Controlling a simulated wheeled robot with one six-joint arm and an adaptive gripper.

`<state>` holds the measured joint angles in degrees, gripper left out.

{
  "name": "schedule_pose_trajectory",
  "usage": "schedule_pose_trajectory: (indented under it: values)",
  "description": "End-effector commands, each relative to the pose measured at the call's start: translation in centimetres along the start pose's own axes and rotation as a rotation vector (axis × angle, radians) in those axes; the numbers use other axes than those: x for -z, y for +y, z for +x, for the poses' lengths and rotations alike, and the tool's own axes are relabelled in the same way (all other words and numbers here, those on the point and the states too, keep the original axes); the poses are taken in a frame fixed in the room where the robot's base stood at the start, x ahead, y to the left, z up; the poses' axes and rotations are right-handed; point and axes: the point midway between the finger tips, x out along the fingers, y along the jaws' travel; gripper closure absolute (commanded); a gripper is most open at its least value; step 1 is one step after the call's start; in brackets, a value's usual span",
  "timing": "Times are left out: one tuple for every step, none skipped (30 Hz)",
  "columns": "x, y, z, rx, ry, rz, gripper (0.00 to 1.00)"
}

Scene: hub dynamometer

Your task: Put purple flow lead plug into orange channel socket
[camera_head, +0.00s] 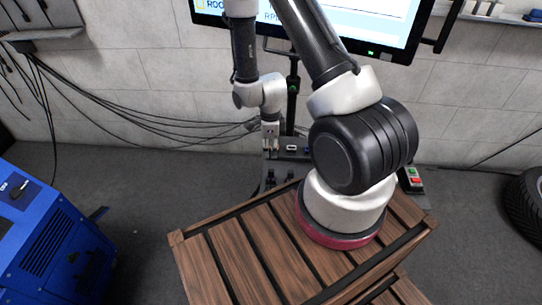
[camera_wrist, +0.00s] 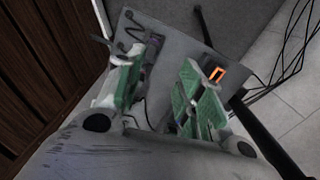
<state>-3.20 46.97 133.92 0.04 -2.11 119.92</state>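In the wrist view, my gripper (camera_wrist: 162,80) is open, with its two green-padded fingers apart and nothing visible held between them. The orange channel socket (camera_wrist: 216,74) is a small orange-rimmed opening on a grey panel, just beyond the right finger. A purple part (camera_wrist: 153,44), apparently the purple flow lead plug, shows beyond the left finger, which partly hides it. In the head view, my gripper (camera_head: 270,137) is small and points down at the panel by the wall. The plug and the orange socket cannot be made out there.
The grey panel (camera_head: 292,150) carries dark cables and fittings. A wooden-slatted top (camera_head: 237,250) lies in front. A screen (camera_head: 385,28) hangs above. A blue machine (camera_head: 55,235) stands left and a tyre (camera_head: 527,203) right. Loose cables (camera_head: 130,112) run along the wall.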

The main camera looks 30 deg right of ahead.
Motion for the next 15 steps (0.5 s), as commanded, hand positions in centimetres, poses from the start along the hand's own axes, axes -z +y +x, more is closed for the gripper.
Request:
schedule_pose_trajectory:
  values:
    - [0.2, 0.5, 1.4, -0.011, 0.007, 0.041, 0.62]
    - [0.3, 0.7, 2.0, -0.012, 0.008, 0.065, 0.62]
    - [0.4, 0.9, 2.6, -0.015, 0.010, 0.089, 0.62]
    - [0.5, 1.0, 3.0, -0.016, 0.011, 0.102, 0.62]
    - [0.5, 1.1, 3.3, -0.017, 0.011, 0.114, 0.62]
    - [0.5, 1.2, 3.6, -0.018, 0.012, 0.122, 0.62]
    - [0.6, 1.2, 3.8, -0.018, 0.012, 0.126, 0.62]
    - [0.6, 1.2, 4.0, -0.018, 0.012, 0.128, 0.62]
    - [0.6, 1.3, 4.2, -0.019, 0.013, 0.129, 0.62]
    - [0.6, 1.3, 4.5, -0.019, 0.013, 0.129, 0.62]
    - [0.6, 1.3, 4.8, -0.020, 0.013, 0.128, 0.62]
    - [0.6, 1.3, 5.2, -0.019, 0.013, 0.128, 0.62]
    - [0.6, 1.3, 5.5, -0.019, 0.013, 0.128, 0.62]
    - [0.6, 1.3, 5.9, -0.019, 0.013, 0.128, 0.62]
    - [0.6, 1.3, 6.5, -0.019, 0.013, 0.127, 0.62]
